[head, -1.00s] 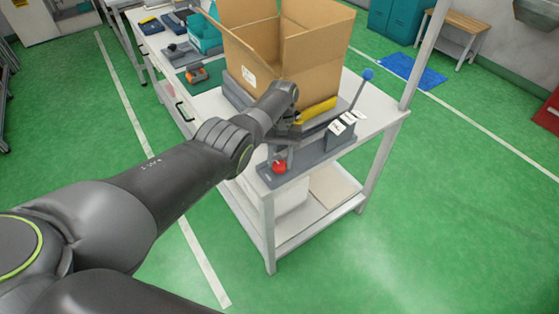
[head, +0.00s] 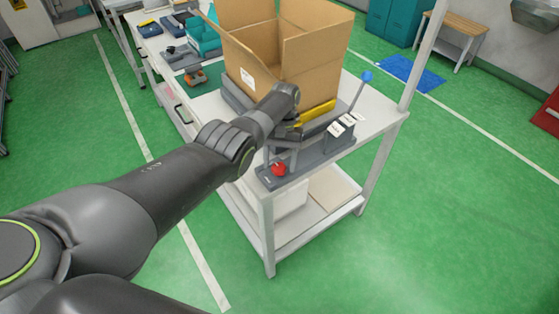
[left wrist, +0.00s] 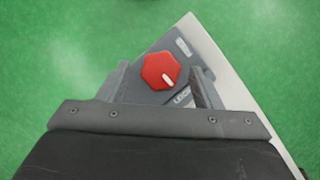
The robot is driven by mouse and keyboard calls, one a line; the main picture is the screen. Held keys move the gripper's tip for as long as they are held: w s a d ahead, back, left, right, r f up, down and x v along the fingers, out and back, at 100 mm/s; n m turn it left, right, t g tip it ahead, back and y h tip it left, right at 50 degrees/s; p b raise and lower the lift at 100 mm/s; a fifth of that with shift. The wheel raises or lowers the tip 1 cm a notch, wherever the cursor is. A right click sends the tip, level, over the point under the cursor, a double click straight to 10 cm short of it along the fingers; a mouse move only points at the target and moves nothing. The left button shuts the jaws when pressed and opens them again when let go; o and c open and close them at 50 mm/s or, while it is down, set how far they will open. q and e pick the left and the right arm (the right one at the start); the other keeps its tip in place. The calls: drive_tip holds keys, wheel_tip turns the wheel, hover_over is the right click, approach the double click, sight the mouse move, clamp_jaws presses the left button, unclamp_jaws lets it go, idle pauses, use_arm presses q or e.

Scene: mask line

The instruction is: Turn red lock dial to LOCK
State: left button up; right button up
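The red lock dial (head: 279,169) is a faceted knob on a grey panel (head: 312,160) at the near corner of the white bench. In the left wrist view the dial (left wrist: 161,71) carries a white mark pointing to the lower right. A partly hidden label (left wrist: 182,98) lies below it, and a white slot-like mark (left wrist: 184,47) sits above right. My left gripper (head: 280,160) is over the panel. In the left wrist view its fingers (left wrist: 160,88) are spread, one to each side of the dial, with gaps visible. My right gripper is out of view.
An open cardboard box (head: 300,70) stands behind the panel. A blue-knobbed lever (head: 366,76) and a yellow bar (head: 316,113) are beside it. Tools and teal bins (head: 203,36) lie on the bench farther left. A white post (head: 424,55) rises at the right.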

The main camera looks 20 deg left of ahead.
sight(279, 164)
use_arm(q)
drive_tip(key=shift+r+p, duration=0.3)
drive_tip(key=shift+r, duration=0.2)
wheel_tip(279, 164, up, 9)
drive_tip(key=p, duration=0.4)
idle(0.4)
